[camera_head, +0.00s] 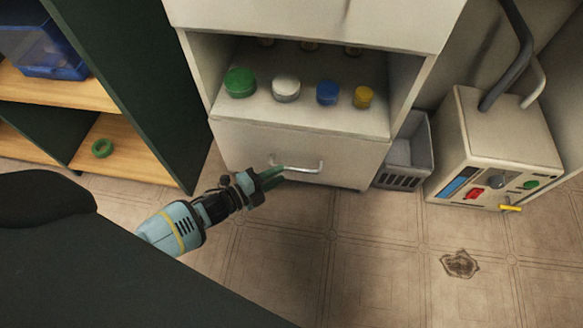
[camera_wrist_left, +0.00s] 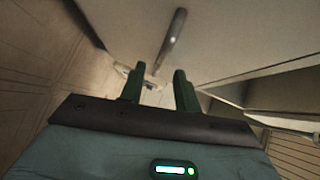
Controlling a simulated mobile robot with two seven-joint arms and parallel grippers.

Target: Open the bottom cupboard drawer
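The bottom cupboard drawer (camera_head: 255,145) has a plain pale front and sits closed, below an open shelf. In the left wrist view the two fingers (camera_wrist_left: 158,88) stand apart, with nothing gripped. The handle (camera_wrist_left: 172,40) there runs away from the gap between the fingertips; I cannot tell whether they touch it. My right gripper is not in view.
The shelf above the drawer holds green (camera_head: 239,82), white (camera_head: 286,88), blue (camera_head: 327,93) and yellow (camera_head: 363,97) round items. A grey crate (camera_head: 420,150) and a panelled machine (camera_head: 505,135) stand right. Tiled floor (camera_head: 370,260) before the drawer is clear.

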